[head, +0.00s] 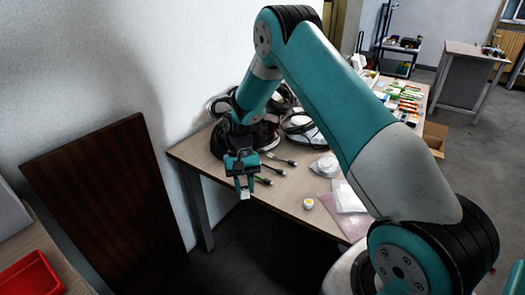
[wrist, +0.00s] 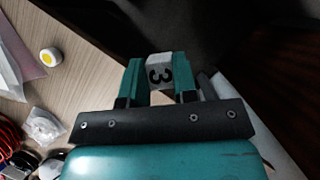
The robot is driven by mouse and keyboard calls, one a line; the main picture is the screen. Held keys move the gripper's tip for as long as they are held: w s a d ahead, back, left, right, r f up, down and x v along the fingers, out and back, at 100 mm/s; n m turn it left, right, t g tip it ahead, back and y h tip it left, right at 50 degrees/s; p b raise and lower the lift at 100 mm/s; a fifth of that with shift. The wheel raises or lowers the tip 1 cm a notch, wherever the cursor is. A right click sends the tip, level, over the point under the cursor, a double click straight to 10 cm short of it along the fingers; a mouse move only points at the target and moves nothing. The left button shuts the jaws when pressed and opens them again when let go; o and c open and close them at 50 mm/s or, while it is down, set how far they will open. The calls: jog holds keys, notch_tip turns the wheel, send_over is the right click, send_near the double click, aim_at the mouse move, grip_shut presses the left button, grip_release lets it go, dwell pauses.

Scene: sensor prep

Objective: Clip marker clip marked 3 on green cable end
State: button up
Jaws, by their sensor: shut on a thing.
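My gripper (head: 244,188) is at the table's near left edge in the head view. It is shut on a white marker clip (wrist: 159,72) with a black 3, which shows between the two teal fingers in the wrist view. The clip is a small pale shape below the fingers in the head view (head: 244,194). Several cable ends lie on the table just right of my gripper. One of them, close to the gripper, looks greenish (head: 264,181), though it is small. No cable end is clearly visible at the clip in the wrist view.
The wooden table (head: 290,190) holds a small white pot with a yellow top (head: 308,203), clear bags (head: 347,197) and coiled cables (head: 300,125) near the wall. A dark brown board (head: 105,200) stands left. Dark floor lies past the table edge.

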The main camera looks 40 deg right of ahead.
aim_at(256, 176)
jog(key=w+d+m, duration=0.1)
jog(key=w, duration=0.1)
jog(key=w+d+m+y, duration=0.1)
jog(key=w+d+m, duration=0.1)
jog(key=w+d+m+t, duration=0.1)
jog(key=w, duration=0.1)
jog(key=shift+d+f+m+y, duration=0.15)
jog(key=shift+d+m+y, duration=0.15)
jog(key=shift+d, duration=0.1)
jog(key=w+d+m, duration=0.1)
jog(key=d, duration=0.1)
jog(key=w+d+m+t, duration=0.1)
jog(key=d+m, duration=0.1)
jog(key=w+d+m+y, duration=0.1)
jog(key=w+d, duration=0.1)
jog(key=shift+d+r+m+t, duration=0.25)
jog(key=shift+r+m+t, duration=0.15)
notch_tip(256, 176, down, 5)
jog(key=b, duration=0.6)
jog(key=shift+w+r, duration=0.1)
jog(key=shift+a+r+p, duration=0.1)
jog(key=shift+p, duration=0.85)
jog(key=shift+f, duration=0.95)
dwell(0.3)
jog(key=o, duration=1)
jog(key=shift+c, duration=0.2)
